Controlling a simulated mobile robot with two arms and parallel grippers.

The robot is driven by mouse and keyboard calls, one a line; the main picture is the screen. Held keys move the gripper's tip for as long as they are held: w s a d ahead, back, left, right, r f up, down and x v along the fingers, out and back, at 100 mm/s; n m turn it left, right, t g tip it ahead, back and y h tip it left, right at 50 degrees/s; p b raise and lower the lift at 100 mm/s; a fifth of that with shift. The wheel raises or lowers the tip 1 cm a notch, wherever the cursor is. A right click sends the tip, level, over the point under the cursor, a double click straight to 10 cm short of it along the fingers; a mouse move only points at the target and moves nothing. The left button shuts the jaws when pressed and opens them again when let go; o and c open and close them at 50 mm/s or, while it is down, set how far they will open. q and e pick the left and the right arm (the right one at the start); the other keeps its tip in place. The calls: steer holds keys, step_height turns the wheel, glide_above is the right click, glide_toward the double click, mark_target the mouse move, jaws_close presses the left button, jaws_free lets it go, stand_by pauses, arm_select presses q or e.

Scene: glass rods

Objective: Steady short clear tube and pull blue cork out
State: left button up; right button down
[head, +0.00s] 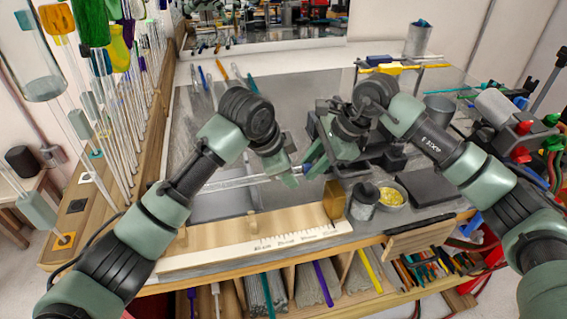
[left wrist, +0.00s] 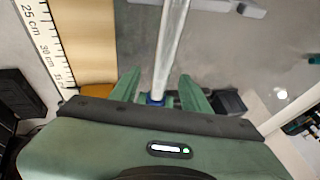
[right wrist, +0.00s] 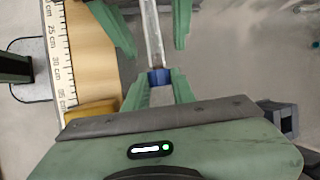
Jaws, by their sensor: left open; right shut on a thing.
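The clear tube (head: 225,182) lies level, slanting in from the left in the head view. The blue cork (right wrist: 158,77) is at its right-hand end; I cannot tell how deep it sits. My right gripper (right wrist: 157,85) is shut on the cork, which also shows in the left wrist view (left wrist: 155,99). My left gripper (left wrist: 160,84) is open, with its fingers on either side of the tube (left wrist: 170,45), close beside the cork. In the head view the left gripper (head: 287,172) and right gripper (head: 316,170) are nearly touching and partly hide the cork.
A wooden board with a ruler scale (head: 290,237) runs along the front edge. A dark cup (head: 363,200) and a bowl of yellow bits (head: 391,195) stand right of the grippers. Upright rods crowd the left rack. The grey tabletop (head: 285,98) behind is mostly clear.

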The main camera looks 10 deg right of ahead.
arm_select(q)
steer(key=shift+f, duration=0.1)
jaws_close()
arm_select(e)
steer(key=shift+d, duration=1.75)
stand_by(0.5)
